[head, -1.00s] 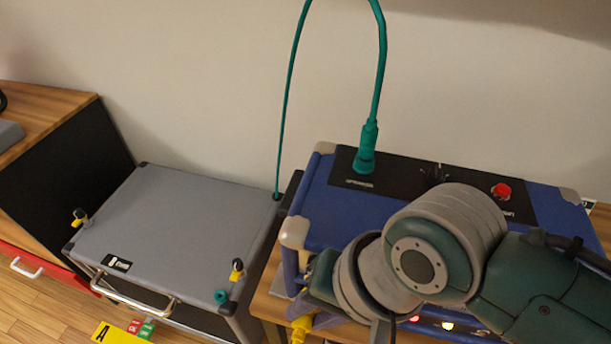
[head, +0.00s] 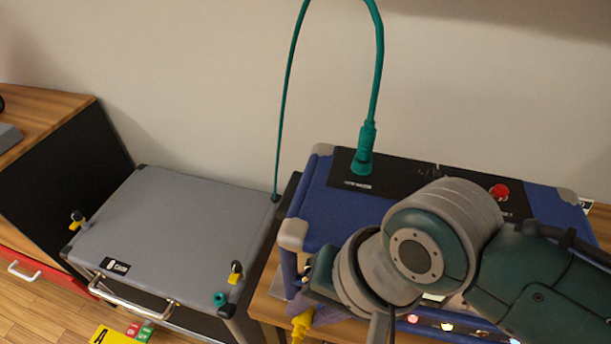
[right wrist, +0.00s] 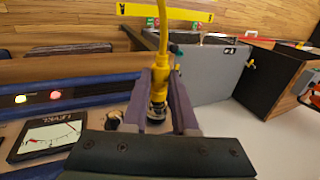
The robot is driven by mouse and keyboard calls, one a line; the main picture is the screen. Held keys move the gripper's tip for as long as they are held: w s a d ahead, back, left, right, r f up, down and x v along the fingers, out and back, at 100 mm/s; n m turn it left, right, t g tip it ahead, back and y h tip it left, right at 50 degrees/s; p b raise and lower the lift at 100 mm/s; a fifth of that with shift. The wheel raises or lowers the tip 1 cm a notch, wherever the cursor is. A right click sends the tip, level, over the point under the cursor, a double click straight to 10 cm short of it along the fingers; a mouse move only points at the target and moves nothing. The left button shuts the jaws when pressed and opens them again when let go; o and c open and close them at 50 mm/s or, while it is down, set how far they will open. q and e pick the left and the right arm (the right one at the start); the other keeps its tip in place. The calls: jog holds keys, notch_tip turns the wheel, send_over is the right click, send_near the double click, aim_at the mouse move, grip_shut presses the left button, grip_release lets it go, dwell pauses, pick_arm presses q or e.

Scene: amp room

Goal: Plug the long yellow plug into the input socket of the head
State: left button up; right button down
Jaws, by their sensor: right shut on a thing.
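The long yellow plug (right wrist: 161,80) is held between the two purple fingers of my right gripper (right wrist: 160,108), which is shut on it. Its metal end points toward the camera in the right wrist view, and its yellow cable runs away at the top. In the head view a bit of the yellow plug (head: 302,324) shows at the lower left corner of the blue head (head: 337,215). My right wrist covers much of the head's front there. A small round fitting (right wrist: 114,122) beside the plug may be a socket; I cannot tell. The plug and it look apart. My left gripper is out of view.
A teal plug (head: 364,155) stands in the head's top panel, its cable arching to the grey cabinet (head: 170,225) at left. A red button (head: 499,191) sits on the head's top. A meter (right wrist: 47,135) and lights show on its front. A wooden table edge (head: 264,300) lies below.

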jog(key=c, duration=0.6)
grip_release()
jog(key=p+v, duration=0.3)
jog(key=v, duration=0.6)
jog(key=s+d+r+n+t+h, duration=0.2)
jog(key=s+d+r+n+h, duration=0.25)
jog(key=s+d, duration=0.7)
jog(key=shift+n+y, duration=0.25)
jog(key=shift+n, duration=0.3)
jog(key=r+p, duration=1.2)
jog(key=w+d+r+p, duration=0.1)
jog(key=r+p, duration=1.1)
jog(key=d+r+p, duration=0.1)
jog(key=r+p, duration=1.1)
jog(key=r, duration=0.1)
jog(key=shift+w, duration=0.35)
